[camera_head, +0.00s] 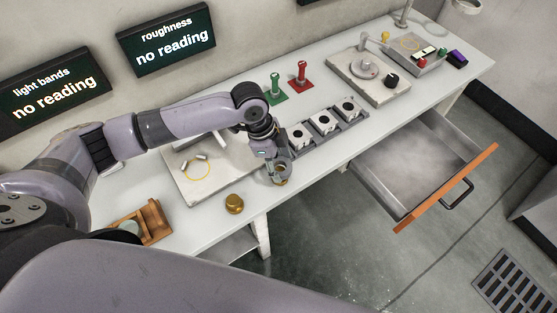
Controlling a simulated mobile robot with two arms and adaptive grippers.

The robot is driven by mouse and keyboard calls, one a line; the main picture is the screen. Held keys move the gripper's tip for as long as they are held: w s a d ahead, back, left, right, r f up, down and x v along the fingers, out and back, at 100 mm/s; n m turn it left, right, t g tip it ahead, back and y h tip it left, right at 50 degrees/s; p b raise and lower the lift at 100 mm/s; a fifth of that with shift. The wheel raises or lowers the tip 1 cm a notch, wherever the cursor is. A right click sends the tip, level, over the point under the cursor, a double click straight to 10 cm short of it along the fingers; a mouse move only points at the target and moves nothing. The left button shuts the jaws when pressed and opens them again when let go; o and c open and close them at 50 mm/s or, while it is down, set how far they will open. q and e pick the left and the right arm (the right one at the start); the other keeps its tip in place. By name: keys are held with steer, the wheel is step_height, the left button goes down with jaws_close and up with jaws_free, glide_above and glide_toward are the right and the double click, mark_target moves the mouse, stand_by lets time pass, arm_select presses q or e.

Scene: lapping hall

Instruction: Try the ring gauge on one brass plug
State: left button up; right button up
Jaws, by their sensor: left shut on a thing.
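My left gripper (277,171) points down near the front edge of the bench. It is shut on a small brass-coloured thing (282,183); the fingers hide most of it, so I cannot tell whether it is a plug or the ring gauge. A round brass piece (234,203) stands on the bench to the left of the gripper, apart from it. I cannot make out a ring gauge for certain. My right gripper is not in view.
A grey tray (331,137) with three pale blocks lies right of the gripper. Green (275,98) and red (301,86) stands are behind. A wooden holder (149,219) is at left. An open drawer (408,170) juts from the bench (330,91). Displays say "no reading".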

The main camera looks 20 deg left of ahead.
arm_select(q)
steer(key=shift+f+p, duration=0.15)
steer(key=shift+p, duration=0.15)
stand_by(0.6)
stand_by(0.4)
steer(key=shift+p, duration=0.4)
stand_by(0.4)
steer(key=o, duration=1.3)
steer(key=v, duration=1.2)
steer(key=shift+f, duration=0.1)
